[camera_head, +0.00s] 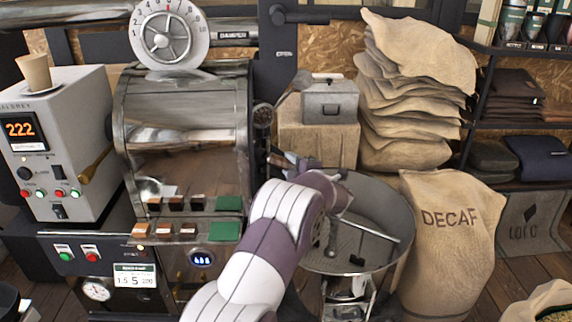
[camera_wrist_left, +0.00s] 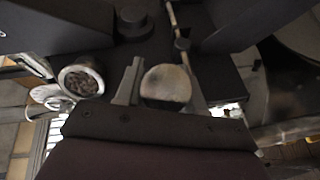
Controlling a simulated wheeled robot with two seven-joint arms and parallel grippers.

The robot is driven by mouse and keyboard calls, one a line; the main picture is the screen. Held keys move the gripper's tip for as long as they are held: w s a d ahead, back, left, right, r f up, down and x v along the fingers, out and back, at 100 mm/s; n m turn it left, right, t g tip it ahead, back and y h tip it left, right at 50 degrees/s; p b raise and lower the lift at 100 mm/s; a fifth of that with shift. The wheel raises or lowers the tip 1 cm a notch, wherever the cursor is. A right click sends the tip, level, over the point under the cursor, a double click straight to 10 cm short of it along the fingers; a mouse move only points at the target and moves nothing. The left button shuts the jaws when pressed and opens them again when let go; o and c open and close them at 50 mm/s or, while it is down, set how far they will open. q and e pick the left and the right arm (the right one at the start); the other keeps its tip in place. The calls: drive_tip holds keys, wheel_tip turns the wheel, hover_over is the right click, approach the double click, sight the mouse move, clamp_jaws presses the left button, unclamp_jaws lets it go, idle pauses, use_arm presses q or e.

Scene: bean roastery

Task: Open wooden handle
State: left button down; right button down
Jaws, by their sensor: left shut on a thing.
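The wooden handle (camera_wrist_left: 167,84) shows in the left wrist view as a pale round knob between the two fingers of my left gripper. My left gripper (camera_wrist_left: 163,90) is shut on it, one finger on each side. In the head view my left gripper (camera_head: 283,161) is at the right side of the steel roaster drum (camera_head: 185,125), above the left rim of the round cooling tray. There the handle is hidden behind my gripper and wrist. My right gripper is not in view.
The round cooling tray (camera_head: 385,200) with its stirring arm lies right of my wrist. A grey control box (camera_head: 60,130) stands left of the drum. Stacked sacks (camera_head: 405,110) and a DECAF sack (camera_head: 447,250) stand at the right. A round cup of beans (camera_wrist_left: 82,80) shows in the wrist view.

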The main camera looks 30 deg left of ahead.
use_arm(q)
drive_tip(key=d, duration=0.8)
drive_tip(key=shift+d, duration=0.4)
drive_tip(key=shift+s, duration=0.1)
drive_tip(key=c, duration=0.8)
unclamp_jaws()
drive_tip(key=b+v, duration=0.1)
drive_tip(key=v, duration=1.1)
drive_tip(key=shift+s+d+r+b, duration=0.1)
drive_tip(key=shift+s+d+b, duration=0.2)
drive_tip(key=shift+b, duration=0.1)
drive_tip(key=shift+w, duration=0.1)
